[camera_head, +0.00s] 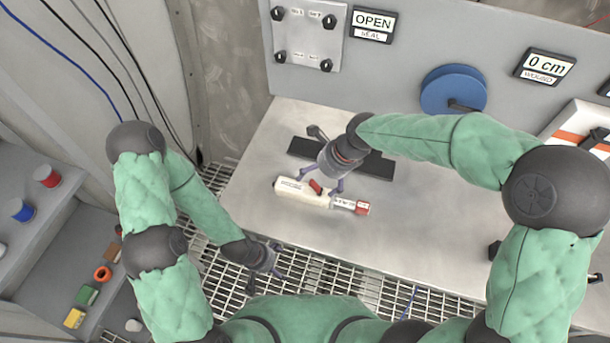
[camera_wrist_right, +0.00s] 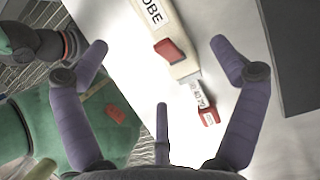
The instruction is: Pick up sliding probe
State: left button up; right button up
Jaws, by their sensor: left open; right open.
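The sliding probe (camera_head: 293,188) is a cream-coloured body with a red piece on top and a red-tipped narrower end. It lies on the steel table. In the right wrist view the probe (camera_wrist_right: 150,35) shows part of a label reading "OBE", and its far end is cut off by the frame top. My right gripper (camera_head: 320,180) is just above the probe, its fingers apart on either side of the probe's line. In the wrist view the right gripper (camera_wrist_right: 158,50) is open and empty. My left gripper (camera_head: 277,262) is open and empty over the floor grating, away from the table.
The steel table (camera_head: 425,240) has free room around the probe. A dark bar (camera_head: 380,168) lies behind it. A grey panel with an "OPEN" sign (camera_head: 372,24) and a blue disc (camera_head: 453,90) stands behind. A shelf (camera_head: 70,230) with small coloured items is at left.

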aim_at(304, 192)
jog(key=b+x, duration=0.1)
jog(key=x, duration=0.5)
jog(key=shift+s+a+b, duration=0.1)
jog(key=shift+s+b, duration=0.05)
jog(key=shift+b, duration=0.25)
jog(key=b+x, duration=0.1)
jog(key=x, duration=0.1)
jog(key=b+x, duration=0.1)
jog(key=x, duration=0.1)
jog(key=shift+a+f, duration=0.2)
jog(key=shift+f, duration=0.1)
jog(key=shift+r, duration=0.1)
jog(key=c, duration=1.6)
